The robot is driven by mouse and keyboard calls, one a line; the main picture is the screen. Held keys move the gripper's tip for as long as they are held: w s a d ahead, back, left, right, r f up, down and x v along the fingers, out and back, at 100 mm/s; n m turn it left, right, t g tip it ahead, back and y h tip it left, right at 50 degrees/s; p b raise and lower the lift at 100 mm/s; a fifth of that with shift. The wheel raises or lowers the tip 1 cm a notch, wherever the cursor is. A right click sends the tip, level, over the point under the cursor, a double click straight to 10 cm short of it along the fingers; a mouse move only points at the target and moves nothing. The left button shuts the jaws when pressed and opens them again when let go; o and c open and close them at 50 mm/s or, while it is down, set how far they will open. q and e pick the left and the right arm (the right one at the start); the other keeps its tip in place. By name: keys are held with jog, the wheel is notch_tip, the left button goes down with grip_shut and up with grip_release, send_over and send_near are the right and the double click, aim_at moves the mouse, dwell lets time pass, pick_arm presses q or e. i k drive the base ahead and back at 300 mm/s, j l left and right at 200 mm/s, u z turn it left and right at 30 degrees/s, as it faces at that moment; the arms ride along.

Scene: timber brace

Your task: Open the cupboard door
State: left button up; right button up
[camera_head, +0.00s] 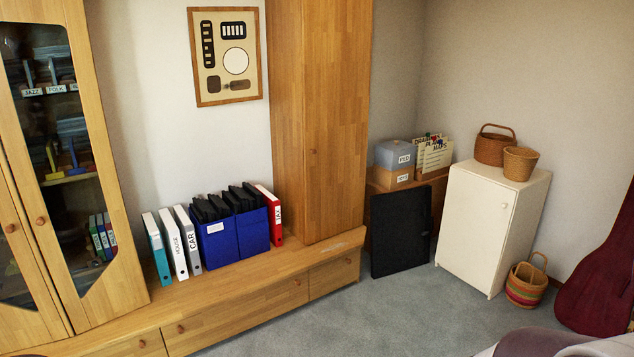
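Several cupboards show, and the frame does not tell which one the task means. A small white cupboard (485,225) stands on the carpet at the right, its door shut, with a small round knob (505,206) near the door's upper right. A tall wooden cupboard (335,120) in the middle has a shut door with a round knob (312,151). At the left, a wooden cabinet with glass doors (115,225) is shut and has round knobs (41,221). Neither of my grippers is in view.
Wicker baskets (521,164) stand on the white cupboard; a striped basket (526,286) is on the floor at its front right. A dark panel (400,232) leans left of it. A dark red guitar-shaped case (603,280) stands at the right edge. Carpet (400,310) in front is clear.

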aim_at(337, 34)
jog(key=i+l+z, duration=0.35)
jog(key=i, duration=0.55)
jog(key=i+z, duration=0.35)
jog(key=i, duration=0.55)
jog(key=i+u, duration=0.15)
jog(key=i, duration=0.35)
jog(key=i+l+u, duration=0.1)
jog(key=i, duration=0.35)
jog(key=i+l+u, duration=0.15)
jog(key=i, duration=0.35)
jog(key=i+l+u, duration=0.1)
jog(key=i+l, duration=0.2)
jog(key=i, duration=0.15)
jog(key=i+l+u, duration=1.2)
jog(key=i+l, duration=0.05)
